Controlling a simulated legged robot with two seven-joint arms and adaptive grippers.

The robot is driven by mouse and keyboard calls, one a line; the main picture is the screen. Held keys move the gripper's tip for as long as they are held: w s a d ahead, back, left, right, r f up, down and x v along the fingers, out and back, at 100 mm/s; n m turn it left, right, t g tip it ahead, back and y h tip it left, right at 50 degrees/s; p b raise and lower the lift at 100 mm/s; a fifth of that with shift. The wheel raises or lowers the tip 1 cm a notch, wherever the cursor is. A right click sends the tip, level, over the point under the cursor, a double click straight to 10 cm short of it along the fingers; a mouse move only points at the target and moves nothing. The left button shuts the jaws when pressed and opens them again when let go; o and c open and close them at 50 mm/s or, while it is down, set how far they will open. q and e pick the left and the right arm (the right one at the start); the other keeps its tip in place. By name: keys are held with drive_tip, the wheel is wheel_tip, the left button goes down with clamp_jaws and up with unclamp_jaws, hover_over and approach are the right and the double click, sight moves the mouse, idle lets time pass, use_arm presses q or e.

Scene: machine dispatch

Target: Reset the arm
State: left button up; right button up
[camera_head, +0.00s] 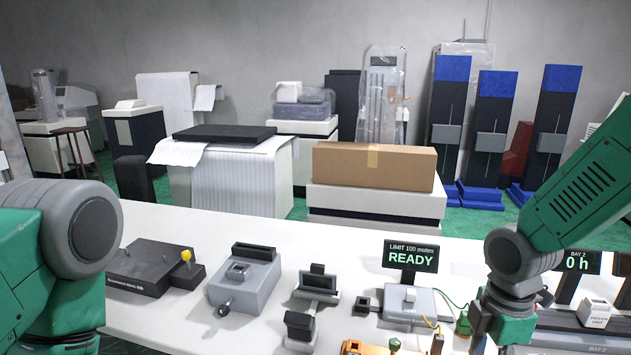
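My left arm (85,235), green with a grey joint, fills the lower left. Its gripper is not in the picture. My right arm (585,195) comes in from the right and bends down at a grey wrist joint. The dark top of my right gripper (488,322) shows at the bottom edge, over the front of the white table (200,225). Its fingertips are cut off or hidden, so I cannot tell whether it is open or shut.
On the table stand a dark block with a yellow knob (150,268), a grey fixture (245,280), small clamps (318,285), and a grey box (408,303) below a "READY" display (411,256). A small white box (594,312) sits right. An orange part (362,347) is cut off at the bottom.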

drive_tip(key=s+a+f+m+y+b, duration=0.1)
drive_tip(key=s+f+m+b, duration=0.35)
drive_tip(key=f, duration=0.65)
drive_tip(key=s+a+f+m+b, duration=0.1)
drive_tip(key=s+f+m+b, duration=0.1)
drive_tip(key=s+f+m, duration=0.6)
use_arm(q)
wheel_tip(320, 180, down, 10)
drive_tip(key=b, duration=0.3)
drive_tip(key=shift+s+a+f+b, duration=0.2)
drive_tip(key=shift+s+a+b, duration=0.05)
drive_tip(key=shift+b, duration=0.15)
use_arm(e)
drive_tip(key=s+d+f+m+t+h, duration=0.1)
drive_tip(key=s+f+m, duration=0.4)
drive_tip(key=s+f, duration=0.6)
drive_tip(key=shift+d+f, duration=0.7)
drive_tip(key=shift+f, duration=0.05)
drive_tip(key=shift+w, duration=0.15)
